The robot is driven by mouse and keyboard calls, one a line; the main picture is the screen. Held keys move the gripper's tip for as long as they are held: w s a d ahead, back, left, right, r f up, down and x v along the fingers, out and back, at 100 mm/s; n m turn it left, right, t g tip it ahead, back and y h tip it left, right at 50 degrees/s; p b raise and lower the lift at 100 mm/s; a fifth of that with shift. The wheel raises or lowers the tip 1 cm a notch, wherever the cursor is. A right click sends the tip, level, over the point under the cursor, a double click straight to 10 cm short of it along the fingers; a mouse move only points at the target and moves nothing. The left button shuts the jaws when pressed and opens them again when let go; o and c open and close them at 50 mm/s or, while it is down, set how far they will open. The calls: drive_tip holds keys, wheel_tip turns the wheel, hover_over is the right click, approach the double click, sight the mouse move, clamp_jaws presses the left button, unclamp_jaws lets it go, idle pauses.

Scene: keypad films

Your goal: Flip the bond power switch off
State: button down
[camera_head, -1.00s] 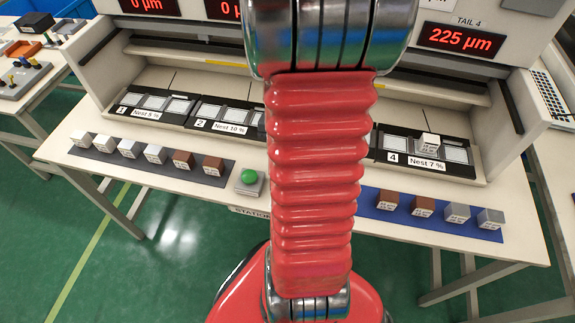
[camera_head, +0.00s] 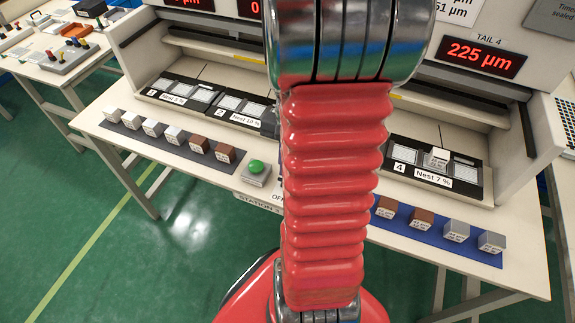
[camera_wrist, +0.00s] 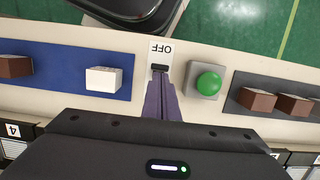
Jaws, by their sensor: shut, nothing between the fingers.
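In the wrist view the OFF label (camera_wrist: 160,50) shows upside down on the table's front edge strip. A small black switch (camera_wrist: 159,68) sits at the label's edge. My gripper (camera_wrist: 160,80) has its purple fingers together and empty, with the tips right at the switch. I cannot tell whether they touch it. The fingers partly cover the switch, so its position is unclear. In the head view the OFF label (camera_head: 278,198) shows in part beside my arm, which hides the switch and gripper.
A green push button (camera_wrist: 208,83) on a grey box stands close beside my fingers; it also shows in the head view (camera_head: 257,167). A blue mat (camera_wrist: 62,80) with blocks and a dark mat (camera_wrist: 238,103) with brown blocks flank the switch area.

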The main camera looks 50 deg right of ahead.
drive_tip(key=shift+r, duration=0.2)
drive_tip(key=shift+r, duration=0.65)
drive_tip(key=shift+d, duration=0.1)
wheel_tip(320, 180, up, 9)
drive_tip(key=s+a, duration=0.1)
drive_tip(key=a, duration=0.2)
idle(0.8)
drive_tip(key=shift+d, duration=0.1)
idle(0.5)
